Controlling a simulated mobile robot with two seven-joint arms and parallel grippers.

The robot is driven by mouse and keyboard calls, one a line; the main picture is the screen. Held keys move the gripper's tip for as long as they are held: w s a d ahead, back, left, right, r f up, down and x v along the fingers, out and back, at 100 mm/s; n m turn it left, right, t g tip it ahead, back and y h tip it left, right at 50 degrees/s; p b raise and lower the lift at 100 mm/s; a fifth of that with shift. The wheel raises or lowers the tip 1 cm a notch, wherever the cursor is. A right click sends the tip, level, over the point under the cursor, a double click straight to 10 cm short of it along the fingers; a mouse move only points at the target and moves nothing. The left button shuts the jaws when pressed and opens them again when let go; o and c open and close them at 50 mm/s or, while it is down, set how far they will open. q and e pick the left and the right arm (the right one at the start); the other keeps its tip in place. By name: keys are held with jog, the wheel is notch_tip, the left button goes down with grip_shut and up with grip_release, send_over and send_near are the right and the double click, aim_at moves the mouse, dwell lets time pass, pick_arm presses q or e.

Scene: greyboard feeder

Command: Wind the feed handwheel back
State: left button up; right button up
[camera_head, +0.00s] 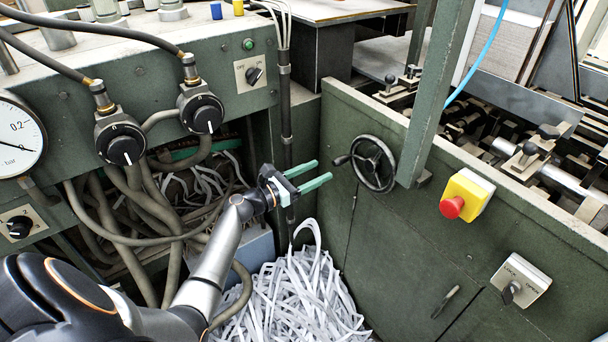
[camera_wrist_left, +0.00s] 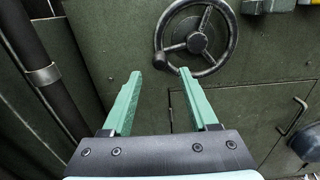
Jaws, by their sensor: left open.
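The feed handwheel (camera_head: 373,164) is a dark spoked wheel on the green machine panel, with a small crank knob (camera_head: 342,160) at its left side. In the left wrist view the handwheel (camera_wrist_left: 197,40) is ahead at the upper middle, and its knob (camera_wrist_left: 160,60) is at the lower left of the rim. My left gripper (camera_head: 325,172) has green fingers, open and empty, pointing at the wheel from the left. In the left wrist view the fingertips (camera_wrist_left: 161,73) are apart, with the knob just beyond and between them. No contact shows. My right gripper is not in view.
A red emergency button on a yellow box (camera_head: 467,195) and a lock switch (camera_head: 520,282) are on the panel right of the wheel. A green post (camera_head: 428,90) stands close beside the wheel. Shredded paper strips (camera_head: 295,300) lie below. Hoses and a pipe (camera_head: 286,110) are left.

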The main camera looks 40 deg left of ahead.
pick_arm(q)
jog(key=v, duration=0.3)
jog(key=shift+s+a, duration=0.15)
jog(key=shift+s, duration=0.2)
